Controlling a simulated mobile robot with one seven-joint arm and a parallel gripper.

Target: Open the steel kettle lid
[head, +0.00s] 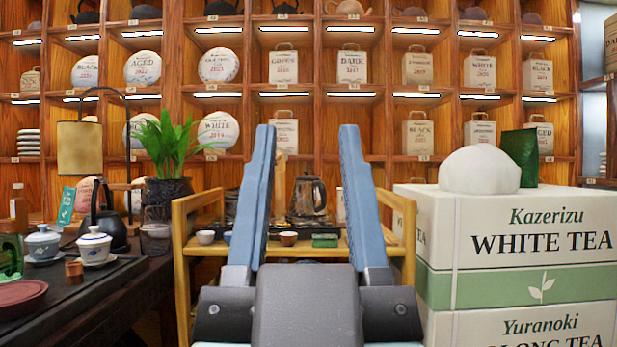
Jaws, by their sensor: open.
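The steel kettle (311,196) stands upright on the wooden stand straight ahead, seen between my two fingers. It is dark and shiny with a handle. Its lid (308,177) sits on top and looks closed, though the detail is small. My gripper (306,132) is open and empty, with two blue fingers pointing forward and up in the foreground. The fingers are wide apart, one on each side of the kettle in the picture, and appear well short of it. My gripper hides the lower middle of the stand.
The wooden stand (184,240) also bears small cups (288,238) and a green block (325,240). On the right, stacked tea boxes (540,235) hold a white wrapped lump (480,170). On the left, a dark table holds teaware and a potted plant (172,150). Shelves line the back.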

